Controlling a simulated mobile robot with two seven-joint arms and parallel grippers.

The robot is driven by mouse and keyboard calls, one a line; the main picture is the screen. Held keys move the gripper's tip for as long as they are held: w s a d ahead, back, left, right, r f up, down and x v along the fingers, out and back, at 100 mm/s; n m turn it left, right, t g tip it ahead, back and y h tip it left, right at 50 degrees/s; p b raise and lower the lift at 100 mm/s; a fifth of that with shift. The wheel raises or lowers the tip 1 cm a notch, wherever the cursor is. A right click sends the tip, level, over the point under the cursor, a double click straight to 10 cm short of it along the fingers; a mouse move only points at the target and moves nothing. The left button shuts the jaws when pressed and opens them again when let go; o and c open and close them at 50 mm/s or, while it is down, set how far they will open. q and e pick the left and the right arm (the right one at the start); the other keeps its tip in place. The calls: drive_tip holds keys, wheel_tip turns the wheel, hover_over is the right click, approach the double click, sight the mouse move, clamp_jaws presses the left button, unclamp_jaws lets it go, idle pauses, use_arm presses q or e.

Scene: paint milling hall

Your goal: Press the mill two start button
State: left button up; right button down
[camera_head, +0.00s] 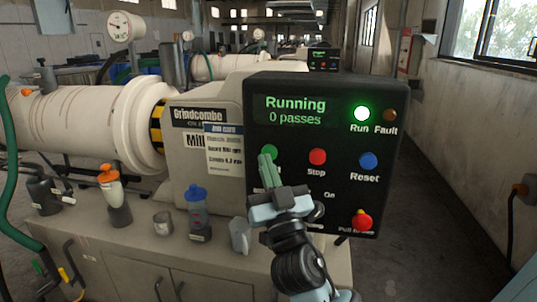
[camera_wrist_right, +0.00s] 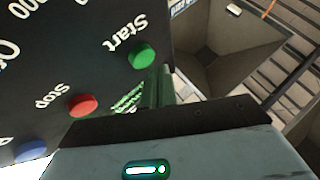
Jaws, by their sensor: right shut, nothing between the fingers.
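The black control panel (camera_head: 330,192) shows "Running, 0 passes" on its screen (camera_head: 296,109), and the Run light (camera_head: 362,114) glows green. The green start button (camera_head: 271,153) is at the panel's left, partly behind my fingers; in the right wrist view the button (camera_wrist_right: 142,58) shows with the label "Start". My right gripper (camera_head: 265,162) is shut and empty, its green fingertips at the button's lower left edge in the head view. In the right wrist view the fingertips (camera_wrist_right: 160,80) are close beside the button; I cannot tell whether they touch it. The machine's "Mill" number is hidden by a card.
A red Stop button (camera_head: 317,157) and a blue Reset button (camera_head: 369,160) sit right of the green one. A red-orange pull knob (camera_head: 361,220) is below. Bottles, including a blue-capped one (camera_head: 197,212), stand on the bench left of my arm.

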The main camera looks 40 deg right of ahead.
drive_tip(key=shift+a, duration=0.1)
use_arm(q)
drive_tip(key=shift+s+f, duration=0.2)
drive_tip(key=shift+f, duration=0.05)
use_arm(e)
drive_tip(key=shift+s+a, duration=1.65)
drive_tip(key=shift+a, duration=0.15)
